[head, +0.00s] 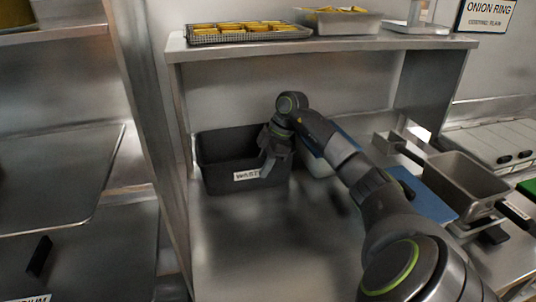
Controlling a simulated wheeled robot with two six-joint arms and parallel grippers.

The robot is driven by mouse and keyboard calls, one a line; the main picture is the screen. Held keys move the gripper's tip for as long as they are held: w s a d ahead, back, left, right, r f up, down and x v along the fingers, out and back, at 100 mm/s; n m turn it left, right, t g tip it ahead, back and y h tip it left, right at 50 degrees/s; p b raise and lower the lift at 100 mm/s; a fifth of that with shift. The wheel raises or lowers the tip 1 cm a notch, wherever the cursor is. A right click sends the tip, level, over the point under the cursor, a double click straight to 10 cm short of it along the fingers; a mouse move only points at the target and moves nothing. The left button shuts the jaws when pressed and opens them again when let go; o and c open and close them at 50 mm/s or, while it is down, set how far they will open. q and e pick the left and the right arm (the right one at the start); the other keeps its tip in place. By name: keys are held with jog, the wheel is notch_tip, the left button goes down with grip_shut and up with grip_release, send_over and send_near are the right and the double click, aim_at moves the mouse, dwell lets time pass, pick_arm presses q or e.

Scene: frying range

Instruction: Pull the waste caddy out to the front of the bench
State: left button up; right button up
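The waste caddy (218,178) is a dark, open-topped bin with a white label on its front wall. It stands at the back left of the steel bench (255,255), under the raised shelf. My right arm reaches in from the lower right. My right gripper (270,160) points down at the right part of the caddy's front and overlaps the rim there in the picture. Its fingers hide that part of the caddy. I cannot tell whether they are closed on the wall. My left gripper is out of view.
The shelf (350,46) above holds a basket of yellow food (248,32) and a steel pan (340,22). A pale container stands right of the gripper, partly hidden. The bench front is clear.

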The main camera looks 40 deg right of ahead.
jog(key=shift+f, duration=0.2)
grip_shut()
dwell(0.3)
